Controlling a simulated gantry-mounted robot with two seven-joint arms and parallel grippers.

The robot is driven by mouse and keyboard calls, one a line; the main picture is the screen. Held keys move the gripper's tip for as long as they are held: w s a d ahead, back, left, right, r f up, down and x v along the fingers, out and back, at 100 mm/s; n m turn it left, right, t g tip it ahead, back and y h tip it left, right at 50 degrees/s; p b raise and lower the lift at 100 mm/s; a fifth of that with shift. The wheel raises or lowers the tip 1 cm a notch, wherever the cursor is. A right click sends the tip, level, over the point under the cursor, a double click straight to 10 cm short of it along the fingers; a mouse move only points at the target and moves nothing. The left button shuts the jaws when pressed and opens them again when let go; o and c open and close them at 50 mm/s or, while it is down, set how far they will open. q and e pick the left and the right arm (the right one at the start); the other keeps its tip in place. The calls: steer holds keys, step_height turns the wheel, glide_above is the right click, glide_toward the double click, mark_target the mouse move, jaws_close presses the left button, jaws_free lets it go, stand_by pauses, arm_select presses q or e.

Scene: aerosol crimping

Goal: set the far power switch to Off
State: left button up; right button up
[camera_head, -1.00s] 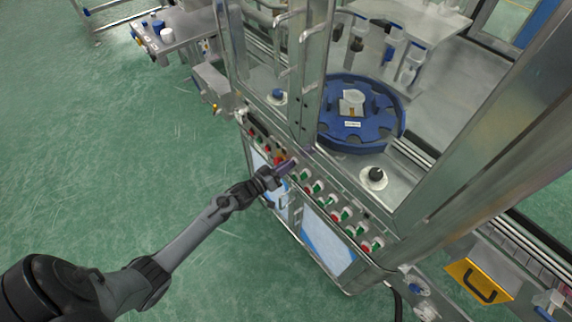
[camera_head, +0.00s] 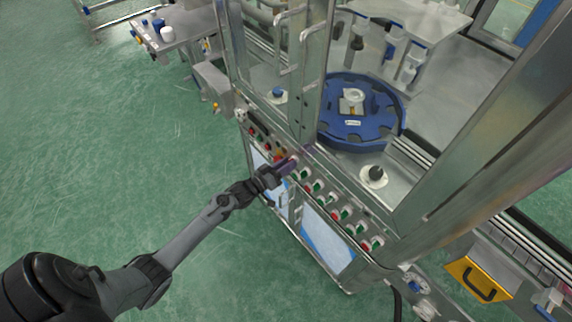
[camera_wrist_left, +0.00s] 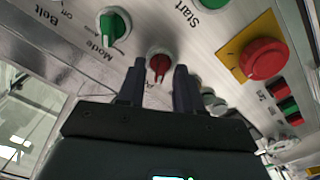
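My left gripper (camera_head: 291,162) reaches the sloped control panel on the front of the machine. In the left wrist view its two dark fingers (camera_wrist_left: 157,85) are apart, with a gap between them. A red rotary knob (camera_wrist_left: 158,63) on a pale round base shows just beyond the fingertips, in line with the gap. I cannot tell whether they touch. Its label is mostly hidden by a finger, and I cannot read a power label on any switch. A green rotary knob (camera_wrist_left: 114,27) marked Mode is beside it, near Belt and Off lettering. My right gripper is not in view.
A red mushroom button (camera_wrist_left: 262,58) on a yellow plate and a green button (camera_wrist_left: 212,2) marked Start are close by. Several red and green knobs (camera_head: 340,215) line the nearer panel. A blue turntable (camera_head: 330,135) is behind the posts. Open green floor lies left.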

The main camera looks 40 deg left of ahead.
arm_select(q)
steer(key=s+a+p, duration=0.1)
steer(key=s+a, duration=0.1)
steer(key=s, duration=0.8)
steer(key=shift+s, duration=0.35)
steer(key=shift+d, duration=0.1)
